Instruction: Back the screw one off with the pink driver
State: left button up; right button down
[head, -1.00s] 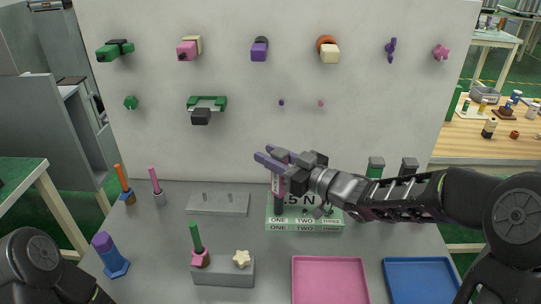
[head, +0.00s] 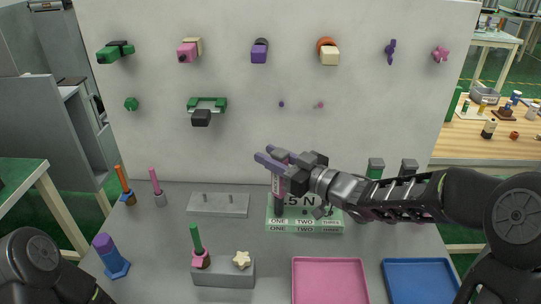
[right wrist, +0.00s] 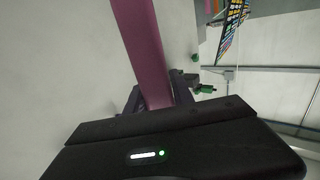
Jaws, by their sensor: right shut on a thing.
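My right gripper (head: 279,161) is shut on the pink driver (head: 277,185) and holds it roughly upright. In the right wrist view the driver (right wrist: 142,45) shows as a long mauve-pink bar between the fingers. The driver's lower end is over the left part of the green block (head: 305,226), whose front reads ONE, TWO, THREE. Screw one is hidden behind the driver and gripper, and I cannot tell whether the tip touches it. My left gripper is out of view.
A grey block with two pegs (head: 218,205) stands left of the green block. A pink tray (head: 330,282) and a blue tray (head: 421,282) lie in front. A grey block (head: 222,273) holds a green-handled piece and a star. Several parts hang on the upright board (head: 355,120).

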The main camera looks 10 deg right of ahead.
notch_tip(320, 180, up, 5)
jog(key=p, duration=0.3)
jog(key=shift+p, duration=0.35)
